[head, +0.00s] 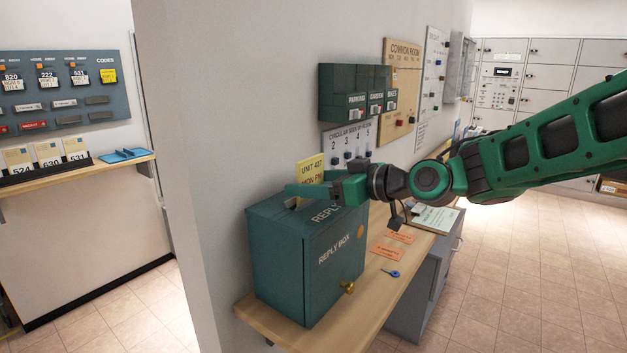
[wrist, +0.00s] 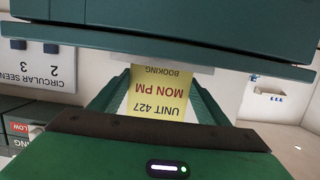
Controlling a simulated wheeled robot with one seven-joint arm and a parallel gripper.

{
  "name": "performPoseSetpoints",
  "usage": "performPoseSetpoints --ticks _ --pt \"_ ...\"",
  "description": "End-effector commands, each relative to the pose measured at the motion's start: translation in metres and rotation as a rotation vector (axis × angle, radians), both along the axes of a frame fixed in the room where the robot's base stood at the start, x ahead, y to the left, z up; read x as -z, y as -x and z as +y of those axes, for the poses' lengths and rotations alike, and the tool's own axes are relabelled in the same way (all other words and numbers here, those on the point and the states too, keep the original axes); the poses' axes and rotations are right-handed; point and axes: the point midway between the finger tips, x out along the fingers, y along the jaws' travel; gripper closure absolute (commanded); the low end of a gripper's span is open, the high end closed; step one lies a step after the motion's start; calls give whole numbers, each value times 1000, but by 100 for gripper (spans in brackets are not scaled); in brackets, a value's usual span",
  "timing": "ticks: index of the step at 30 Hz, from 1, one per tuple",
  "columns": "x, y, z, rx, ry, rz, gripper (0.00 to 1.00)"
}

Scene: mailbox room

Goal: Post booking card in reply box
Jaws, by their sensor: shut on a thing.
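The yellow booking card (head: 309,174) reads "UNIT 427 MON PM" and stands upright just above the top of the reply box. My gripper (head: 318,189) is shut on the card, directly over the box. In the wrist view the card (wrist: 158,95) shows upside down between the two green fingers, with its far end close to a grey-teal edge. The dark teal reply box (head: 290,262) stands on a wooden shelf, with a brass knob on its front. Its top slot is partly seen beside the fingers. Whether the card's lower edge is inside the slot is hidden.
Orange slips (head: 386,252) and a blue key (head: 391,273) lie on the wooden shelf (head: 350,310) right of the box. Floor at right is clear.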

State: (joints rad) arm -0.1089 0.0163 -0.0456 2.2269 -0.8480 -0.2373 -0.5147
Motion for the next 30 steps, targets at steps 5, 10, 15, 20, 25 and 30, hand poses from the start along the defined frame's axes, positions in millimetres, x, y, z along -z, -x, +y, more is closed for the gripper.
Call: performPoseSetpoints --ticks 5,10,15,20,25,30 --pt "8 0 0 0 0 2 55" --pt "9 0 0 1 0 0 55" --pt "9 0 0 0 -1 1 9" --pt "9 0 0 0 0 0 9" --pt "9 1 -2 1 0 1 9" --pt "5 10 -15 4 0 0 9"
